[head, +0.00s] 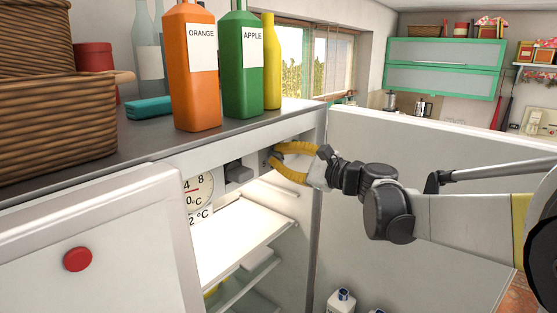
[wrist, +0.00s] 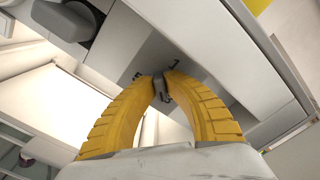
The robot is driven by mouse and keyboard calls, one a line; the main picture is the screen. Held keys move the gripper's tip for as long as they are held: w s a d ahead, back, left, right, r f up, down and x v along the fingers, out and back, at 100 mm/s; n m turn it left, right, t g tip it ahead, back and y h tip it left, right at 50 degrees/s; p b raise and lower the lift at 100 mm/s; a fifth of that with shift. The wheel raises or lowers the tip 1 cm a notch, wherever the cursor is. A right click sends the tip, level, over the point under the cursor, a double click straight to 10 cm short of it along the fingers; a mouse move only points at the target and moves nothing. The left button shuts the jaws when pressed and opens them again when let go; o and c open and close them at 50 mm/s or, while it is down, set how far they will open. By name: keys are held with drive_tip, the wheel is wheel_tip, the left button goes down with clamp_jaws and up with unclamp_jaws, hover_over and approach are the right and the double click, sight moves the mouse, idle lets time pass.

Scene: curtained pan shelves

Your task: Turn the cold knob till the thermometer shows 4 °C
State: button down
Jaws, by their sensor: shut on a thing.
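The thermometer (head: 197,197) is a round white dial inside the open fridge, partly hidden by the white door edge at left. The figures 4, 8 and 0 °C and a red needle show on it; the needle's exact reading is hard to tell. Below it is a "2 °C" readout, possibly cut off at left. The small grey cold knob (wrist: 159,90) sits on a grey panel with dark marks around it. My gripper (head: 271,161) has its yellow fingers closed around the knob, the tips touching it in the wrist view (wrist: 160,82).
A dark grey block (head: 238,174) is on the fridge's panel between dial and knob. Orange (head: 194,75) and green (head: 243,70) bottles and a wicker basket (head: 55,130) stand on the top. A lit shelf (head: 235,240) lies below. The open fridge door (head: 420,150) stands at right.

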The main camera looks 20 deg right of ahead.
drive_tip(key=shift+n, duration=1)
drive_tip(key=c, duration=1.5)
unclamp_jaws()
drive_tip(key=shift+o, duration=0.2)
drive_tip(key=v, duration=1.2)
drive_tip(key=shift+a+f+b, duration=0.1)
drive_tip(key=shift+a+b, duration=0.05)
drive_tip(key=shift+b, duration=0.15)
